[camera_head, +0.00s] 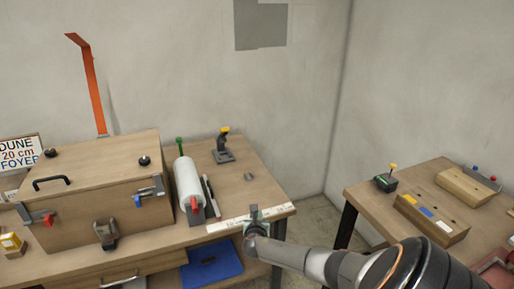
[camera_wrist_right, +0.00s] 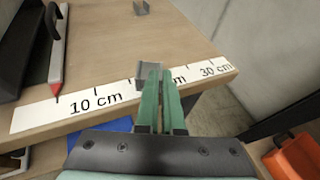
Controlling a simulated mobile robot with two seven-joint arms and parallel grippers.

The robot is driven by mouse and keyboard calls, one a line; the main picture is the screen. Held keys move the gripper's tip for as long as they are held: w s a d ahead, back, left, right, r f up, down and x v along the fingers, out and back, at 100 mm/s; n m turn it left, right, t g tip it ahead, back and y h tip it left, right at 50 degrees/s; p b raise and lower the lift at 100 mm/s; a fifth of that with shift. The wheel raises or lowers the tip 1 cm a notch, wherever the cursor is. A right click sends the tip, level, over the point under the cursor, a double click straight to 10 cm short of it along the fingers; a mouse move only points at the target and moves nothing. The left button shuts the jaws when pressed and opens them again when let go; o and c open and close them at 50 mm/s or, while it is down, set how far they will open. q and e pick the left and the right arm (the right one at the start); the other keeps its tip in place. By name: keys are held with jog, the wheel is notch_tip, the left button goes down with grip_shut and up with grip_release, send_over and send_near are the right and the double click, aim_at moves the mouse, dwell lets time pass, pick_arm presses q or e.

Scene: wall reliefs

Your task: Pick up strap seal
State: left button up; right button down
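A small grey metal strap seal (camera_wrist_right: 144,73) sits at the fingertips of my right gripper (camera_wrist_right: 161,75) in the right wrist view, over the white ruler strip (camera_wrist_right: 92,102) at the table's front edge. The green fingers are close together and partly cover the seal; they appear shut on it. In the head view my right gripper (camera_head: 254,217) is at the same front edge, with the grey piece at its tip. A second small grey channel-shaped piece (camera_head: 249,177) lies further back on the table, also in the right wrist view (camera_wrist_right: 141,7). My left gripper is out of view.
A wooden box (camera_head: 90,190) fills the table's left part. A white roll (camera_head: 187,180) and a dark, red-ended bar (camera_head: 209,193) stand left of the gripper. A joystick-like device (camera_head: 223,150) stands behind. A second table (camera_head: 435,200) is at right, across a floor gap.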

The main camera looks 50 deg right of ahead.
jog(key=c, duration=1)
grip_release()
jog(key=shift+o, duration=0.2)
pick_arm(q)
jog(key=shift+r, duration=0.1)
